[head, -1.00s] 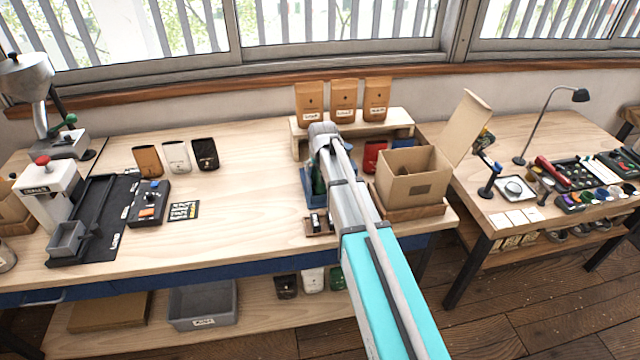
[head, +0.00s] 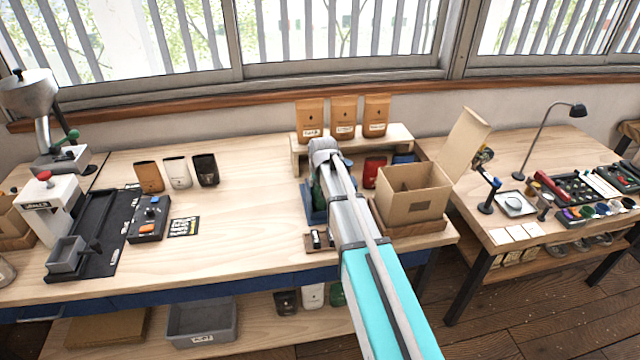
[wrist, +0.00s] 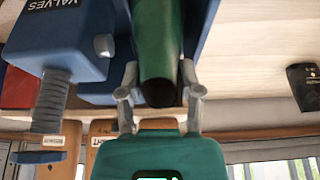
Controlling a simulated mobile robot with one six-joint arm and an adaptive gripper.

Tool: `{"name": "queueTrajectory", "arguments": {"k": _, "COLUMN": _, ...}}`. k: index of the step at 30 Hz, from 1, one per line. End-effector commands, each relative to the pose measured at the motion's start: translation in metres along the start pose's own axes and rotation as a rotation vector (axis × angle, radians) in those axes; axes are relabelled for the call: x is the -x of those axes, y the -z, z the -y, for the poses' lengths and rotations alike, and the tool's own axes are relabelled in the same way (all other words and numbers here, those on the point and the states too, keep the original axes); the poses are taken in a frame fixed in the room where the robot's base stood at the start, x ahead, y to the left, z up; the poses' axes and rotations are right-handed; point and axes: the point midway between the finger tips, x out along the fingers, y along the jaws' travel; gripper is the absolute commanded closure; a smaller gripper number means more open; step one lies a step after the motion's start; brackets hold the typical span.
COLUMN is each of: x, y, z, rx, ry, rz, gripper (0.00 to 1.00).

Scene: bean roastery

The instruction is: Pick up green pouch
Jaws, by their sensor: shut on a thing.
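The green pouch (wrist: 157,45) fills the top middle of the wrist view, its dark end pointing down in the picture. My gripper (wrist: 158,92) has one finger on each side of it and is shut on it. In the head view only a sliver of the green pouch (head: 317,192) shows beside my arm, next to a blue holder. My arm hides the fingers and most of the pouch there. I cannot tell whether the pouch is clear of the surface.
A blue dispenser marked VALVES (wrist: 60,38) is close beside the pouch. In the head view, a riser (head: 400,137) with brown bags (head: 343,117) stands behind, a red pouch (head: 373,168) and open cardboard box (head: 412,198) to the right. The bench's middle left (head: 255,215) is clear.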

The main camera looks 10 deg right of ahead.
Motion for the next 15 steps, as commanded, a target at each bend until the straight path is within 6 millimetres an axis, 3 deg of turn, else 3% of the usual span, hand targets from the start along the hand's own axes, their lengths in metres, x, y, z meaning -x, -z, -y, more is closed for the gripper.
{"name": "queueTrajectory", "arguments": {"k": 15, "x": 0.046, "y": 0.019, "z": 0.000, "rx": 0.000, "ry": 0.000, "rz": 0.000, "gripper": 0.83}}
